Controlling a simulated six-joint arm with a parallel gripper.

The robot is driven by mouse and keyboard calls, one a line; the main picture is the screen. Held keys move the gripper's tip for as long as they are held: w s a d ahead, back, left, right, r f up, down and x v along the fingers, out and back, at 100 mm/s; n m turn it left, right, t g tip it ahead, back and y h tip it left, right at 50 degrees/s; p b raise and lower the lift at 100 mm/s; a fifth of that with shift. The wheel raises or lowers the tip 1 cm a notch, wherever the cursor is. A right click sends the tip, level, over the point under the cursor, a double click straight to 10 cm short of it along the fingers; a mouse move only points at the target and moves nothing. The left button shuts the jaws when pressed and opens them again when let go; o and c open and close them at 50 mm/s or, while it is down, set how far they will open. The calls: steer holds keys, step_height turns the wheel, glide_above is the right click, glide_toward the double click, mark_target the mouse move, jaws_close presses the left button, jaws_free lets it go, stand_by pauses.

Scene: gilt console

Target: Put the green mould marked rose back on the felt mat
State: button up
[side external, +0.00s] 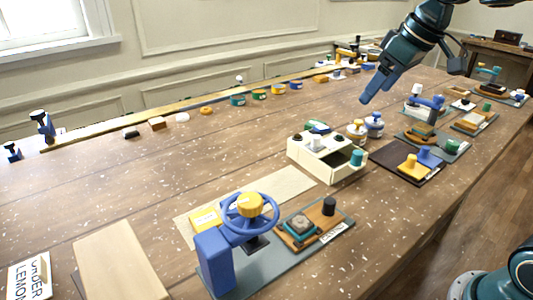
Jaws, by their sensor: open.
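My gripper (366,97) is at the upper right with its blue fingers pointing down and left, above the table and apart from everything on it. It holds nothing that I can see. No rose mark is readable here. Green pieces that could be the mould are one behind the cream box (318,127), a teal one at that box's right end (357,157), and a dark green one on a grey mat (452,146). A dark mat (387,160) carries a yellow piece (410,164) and a blue piece (429,158). I cannot tell which mat is felt.
A cream box (318,164) stands mid-table, near small jars (374,126). A blue press with a wheel (215,262) stands in front, beside a wooden block with a teal square (299,224). Several small pots line the back rail (190,108). The left-middle table is mostly clear.

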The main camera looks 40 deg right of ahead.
steer(key=w+d+f+n, duration=0.15)
steer(key=w+d, duration=0.45)
steer(key=w, duration=0.6)
steer(key=n+g+y, duration=0.1)
glide_toward(317, 123)
steer(key=shift+x, duration=1.7)
steer(key=shift+s+f, duration=0.15)
steer(key=shift+x, duration=2.55)
steer(key=shift+a, duration=0.1)
steer(key=c, duration=1.2)
